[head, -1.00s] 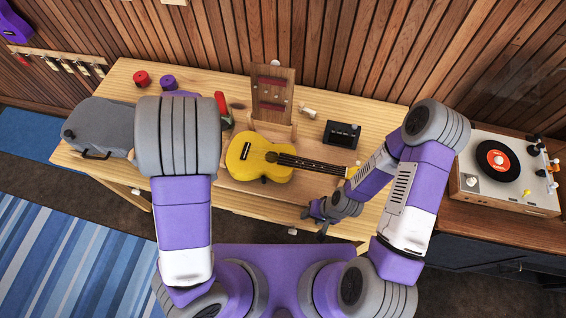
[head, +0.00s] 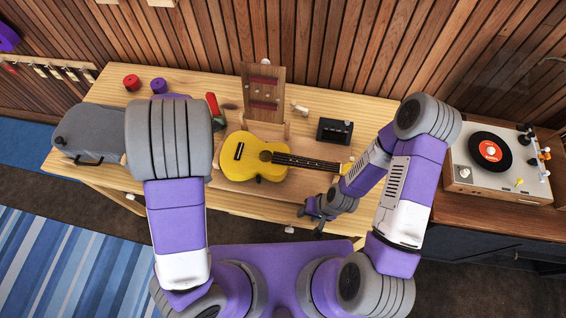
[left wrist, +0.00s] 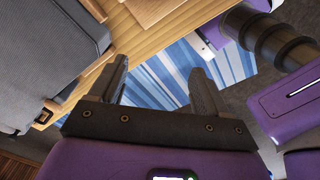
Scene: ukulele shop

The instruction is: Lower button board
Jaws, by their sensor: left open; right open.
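A wooden board (head: 264,83) with two red bands stands upright, in a wooden stand (head: 268,128) at the back of the workbench. My right gripper (head: 318,219) is low near the bench's front edge, below the ukulele's neck, open and apart from the board. My left gripper is hidden behind my left arm in the head view. In the left wrist view my left gripper (left wrist: 157,70) is open and empty, with the striped rug beyond.
The workbench (head: 368,109) also carries a grey case (head: 88,134) at left, red (head: 131,82) and purple (head: 159,86) round items, a red-handled tool (head: 213,106) and a black box (head: 335,130). A record player (head: 497,165) stands on the right cabinet.

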